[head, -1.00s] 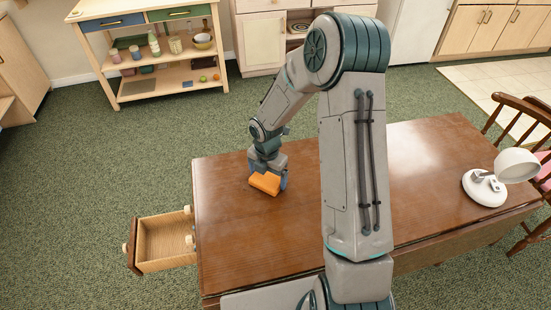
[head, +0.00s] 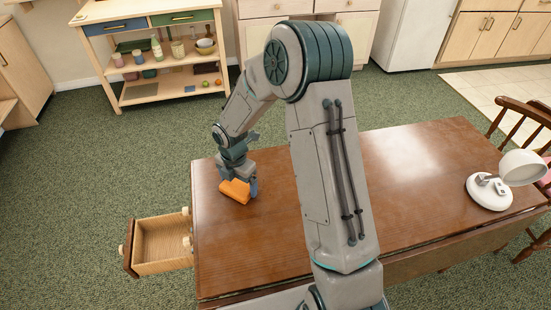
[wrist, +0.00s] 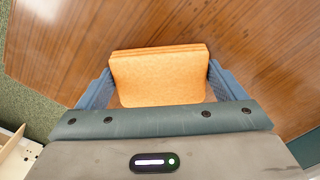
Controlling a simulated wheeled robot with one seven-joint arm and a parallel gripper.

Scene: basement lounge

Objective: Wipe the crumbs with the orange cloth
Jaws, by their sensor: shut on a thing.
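The orange cloth (head: 235,190) is a folded, block-like pad at the far left part of the brown wooden table (head: 240,250). My gripper (head: 238,186) is shut on it, pointing down, with the cloth at or just above the table top. In the wrist view the cloth (wrist: 160,78) sits between the two blue-grey fingers of my gripper (wrist: 158,88), one on each side. My arm hides part of the table's middle.
A white desk lamp (head: 490,190) stands at the table's right end, beside a wooden chair (head: 520,125). An open drawer (head: 160,240) juts out at the table's left. A shelf unit (head: 165,95) stands at the back. The table's right half is largely bare.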

